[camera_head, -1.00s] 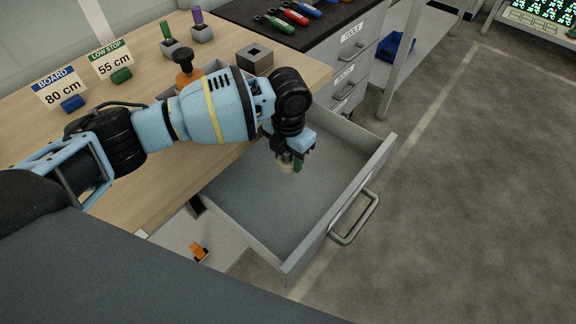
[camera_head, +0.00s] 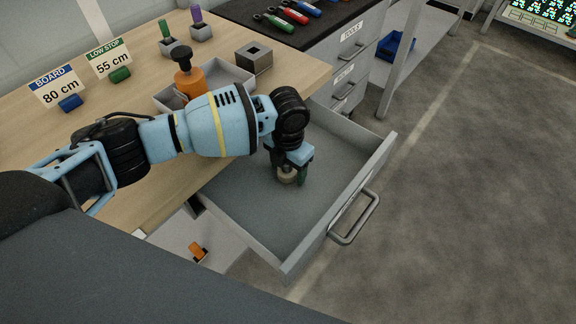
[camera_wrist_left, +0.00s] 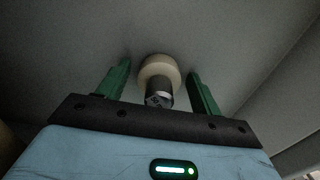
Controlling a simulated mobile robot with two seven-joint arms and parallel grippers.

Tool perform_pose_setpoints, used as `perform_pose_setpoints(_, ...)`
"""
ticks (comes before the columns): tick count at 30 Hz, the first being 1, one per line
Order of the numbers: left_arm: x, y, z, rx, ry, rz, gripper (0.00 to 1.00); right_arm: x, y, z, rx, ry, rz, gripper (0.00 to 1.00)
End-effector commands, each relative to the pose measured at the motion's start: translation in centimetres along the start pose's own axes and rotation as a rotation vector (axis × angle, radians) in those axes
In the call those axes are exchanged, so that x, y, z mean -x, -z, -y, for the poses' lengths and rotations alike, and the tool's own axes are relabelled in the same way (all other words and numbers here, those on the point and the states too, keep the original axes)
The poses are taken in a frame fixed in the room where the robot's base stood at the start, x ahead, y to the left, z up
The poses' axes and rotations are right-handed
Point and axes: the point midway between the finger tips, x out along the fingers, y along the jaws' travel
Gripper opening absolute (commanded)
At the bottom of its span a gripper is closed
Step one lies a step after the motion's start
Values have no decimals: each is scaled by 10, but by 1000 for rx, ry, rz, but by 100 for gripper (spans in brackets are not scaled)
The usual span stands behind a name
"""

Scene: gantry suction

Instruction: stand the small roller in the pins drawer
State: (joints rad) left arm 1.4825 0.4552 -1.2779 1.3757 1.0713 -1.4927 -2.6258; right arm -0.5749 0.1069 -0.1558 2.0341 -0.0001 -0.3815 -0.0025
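The small roller (camera_head: 287,175) is a cream disc with a short metal stub, and it is inside the open grey drawer (camera_head: 240,219). In the left wrist view the roller (camera_wrist_left: 158,72) sits between the two green fingers of my left gripper (camera_wrist_left: 159,86), with a gap on each side. The left gripper (camera_head: 290,172) points down into the drawer, open around the roller. The roller looks upright on the drawer floor, though the gripper partly hides it. My right gripper is not in view.
The drawer's front wall and handle (camera_head: 356,220) stand to the right of the gripper. The rest of the drawer floor is clear.

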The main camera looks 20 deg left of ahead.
Motion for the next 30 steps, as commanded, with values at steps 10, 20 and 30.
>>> perform_pose_setpoints(10, 14, -1, 0, 0, 0, 1, 65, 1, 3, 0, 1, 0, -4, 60)
perform_pose_setpoints(20, 78, -1, 0, -1, 0, 4, 65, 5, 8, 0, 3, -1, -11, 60)
perform_pose_setpoints(30, 120, 0, 0, 1, 0, 1, 65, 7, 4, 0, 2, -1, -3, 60)
